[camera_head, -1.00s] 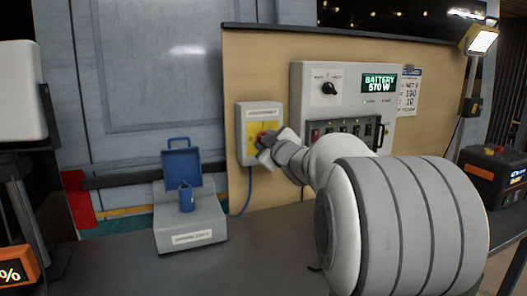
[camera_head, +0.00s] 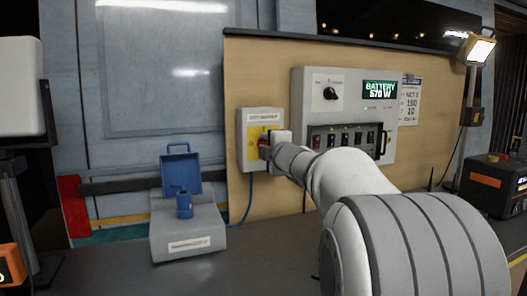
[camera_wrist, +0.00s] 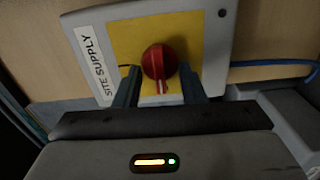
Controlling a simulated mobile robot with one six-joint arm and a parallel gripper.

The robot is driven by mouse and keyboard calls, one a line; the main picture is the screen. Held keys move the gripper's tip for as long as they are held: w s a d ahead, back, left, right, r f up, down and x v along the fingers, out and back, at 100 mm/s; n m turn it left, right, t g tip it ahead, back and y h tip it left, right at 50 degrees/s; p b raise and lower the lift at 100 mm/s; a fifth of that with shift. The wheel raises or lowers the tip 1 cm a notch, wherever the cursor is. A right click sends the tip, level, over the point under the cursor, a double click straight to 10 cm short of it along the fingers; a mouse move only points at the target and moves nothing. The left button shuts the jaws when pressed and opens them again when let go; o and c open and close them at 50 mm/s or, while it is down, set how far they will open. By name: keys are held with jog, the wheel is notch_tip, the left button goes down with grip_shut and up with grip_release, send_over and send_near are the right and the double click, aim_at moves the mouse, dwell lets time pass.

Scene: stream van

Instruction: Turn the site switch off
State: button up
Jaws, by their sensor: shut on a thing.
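The site switch is a red rotary knob (camera_wrist: 158,62) on a yellow plate (camera_wrist: 190,35) of a grey box labelled SITE SUPPLY (camera_head: 263,116). In the head view my gripper (camera_head: 266,146) reaches the box from the right and hides most of the knob.
A grey panel (camera_head: 300,88) with a black dial and a row of switches hangs right of the box, close to my arm. A small grey case with an open blue lid (camera_head: 181,170) and a blue padlock-like part stands below left. A work lamp (camera_head: 481,49) stands far right.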

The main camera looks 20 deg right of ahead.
jog(key=shift+n, duration=0.3)
jog(key=o, duration=1)
jog(key=s+p, duration=0.1)
jog(key=s, duration=0.6)
jog(key=shift+s, duration=0.4)
